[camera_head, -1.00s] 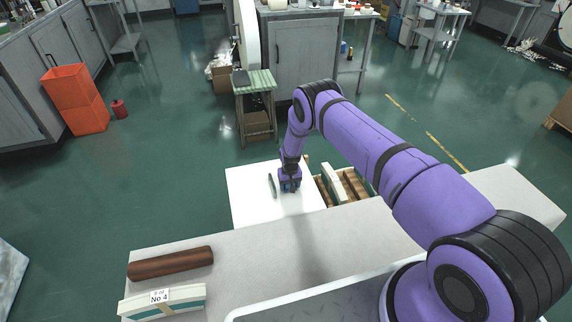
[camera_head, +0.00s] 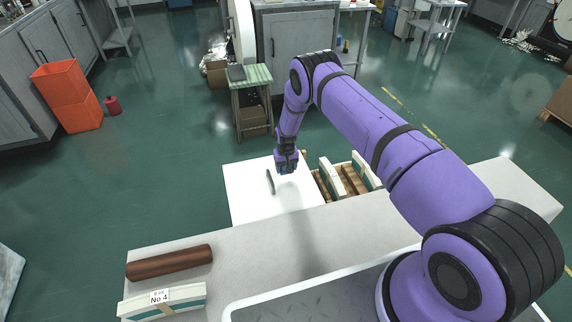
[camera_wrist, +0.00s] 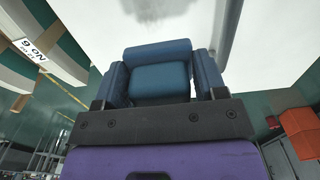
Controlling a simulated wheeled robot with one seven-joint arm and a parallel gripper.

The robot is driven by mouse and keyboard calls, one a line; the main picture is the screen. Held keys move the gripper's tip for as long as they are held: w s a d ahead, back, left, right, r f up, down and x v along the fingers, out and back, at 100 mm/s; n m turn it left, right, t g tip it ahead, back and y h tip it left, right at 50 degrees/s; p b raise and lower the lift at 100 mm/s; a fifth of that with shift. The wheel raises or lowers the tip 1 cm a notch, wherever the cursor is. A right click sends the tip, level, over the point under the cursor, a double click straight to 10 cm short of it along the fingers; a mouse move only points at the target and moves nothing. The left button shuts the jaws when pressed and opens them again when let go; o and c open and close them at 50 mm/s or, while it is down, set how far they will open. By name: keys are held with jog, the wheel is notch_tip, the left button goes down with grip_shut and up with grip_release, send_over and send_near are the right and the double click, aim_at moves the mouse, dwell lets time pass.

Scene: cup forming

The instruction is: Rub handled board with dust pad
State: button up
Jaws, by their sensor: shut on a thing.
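The handled board is a white board (camera_head: 245,205) lying at the far edge of the grey bench, with a thin dark upright handle (camera_head: 270,182) on it. Its pale surface also fills the top of the wrist view (camera_wrist: 110,25). My gripper (camera_head: 285,167) is over the far right part of the board, right of the handle. In the wrist view, its fingers are shut on a blue block, which I take as the dust pad (camera_wrist: 158,75). The pad is small and mostly hidden in the head view. I cannot tell whether it touches the board.
A wooden crate (camera_head: 337,194) with white-and-green blocks stands right of the board; one label reads No 6 in the wrist view. A brown roll (camera_head: 168,262) and a block labelled No 4 (camera_head: 160,302) lie front left. A grey tray (camera_head: 330,294) is near my base.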

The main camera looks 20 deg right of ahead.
jog(key=shift+r, duration=1.2)
jog(key=shift+f, duration=0.25)
